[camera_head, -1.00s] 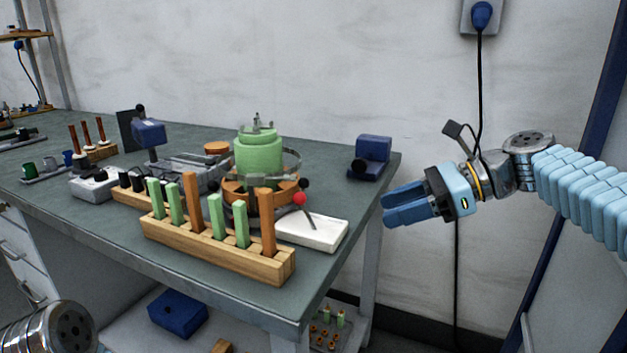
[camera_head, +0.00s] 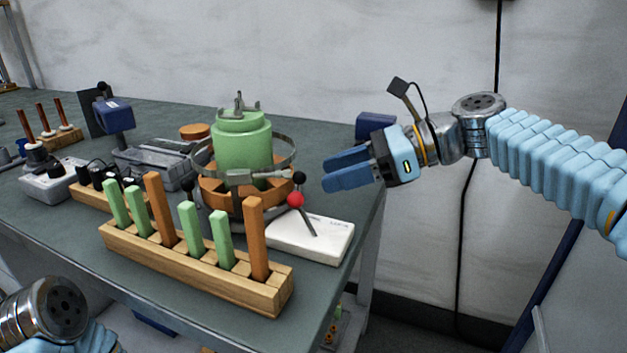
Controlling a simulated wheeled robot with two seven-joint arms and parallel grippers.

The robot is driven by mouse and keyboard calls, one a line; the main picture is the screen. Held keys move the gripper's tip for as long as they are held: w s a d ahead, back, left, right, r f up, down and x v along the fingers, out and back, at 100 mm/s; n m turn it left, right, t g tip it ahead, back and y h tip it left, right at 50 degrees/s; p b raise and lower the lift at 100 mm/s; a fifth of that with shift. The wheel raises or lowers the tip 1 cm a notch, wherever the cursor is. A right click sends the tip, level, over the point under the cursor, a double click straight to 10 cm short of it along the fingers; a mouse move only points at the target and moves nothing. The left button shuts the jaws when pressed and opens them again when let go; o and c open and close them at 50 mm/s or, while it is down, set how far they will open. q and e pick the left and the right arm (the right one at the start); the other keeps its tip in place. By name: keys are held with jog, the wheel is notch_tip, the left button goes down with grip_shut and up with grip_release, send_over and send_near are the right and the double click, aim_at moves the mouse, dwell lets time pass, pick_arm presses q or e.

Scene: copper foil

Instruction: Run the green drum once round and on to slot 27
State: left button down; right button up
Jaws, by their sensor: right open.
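The green drum (camera_head: 243,147) stands upright on an orange-brown base (camera_head: 221,194) near the middle of the bench, with a metal ring around it. Clamp-like metal pieces sit on its top. A red ball knob (camera_head: 295,199) and a black ball knob (camera_head: 299,178) stick out at its right front. I cannot read any slot numbers. My right gripper (camera_head: 335,172) is open and empty, to the right of the drum and apart from it, its blue fingers pointing left. My left arm shows only as a metal wrist link at the bottom left; its gripper is out of view.
A wooden rack (camera_head: 190,268) with green and orange-brown sticks stands in front of the drum. A white box (camera_head: 312,238) lies at its right. A blue device (camera_head: 376,126) stands behind my right gripper. Grey and blue devices (camera_head: 115,115) crowd the left. Wall behind.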

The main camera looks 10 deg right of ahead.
jog(key=shift+x, duration=2.3)
grip_shut()
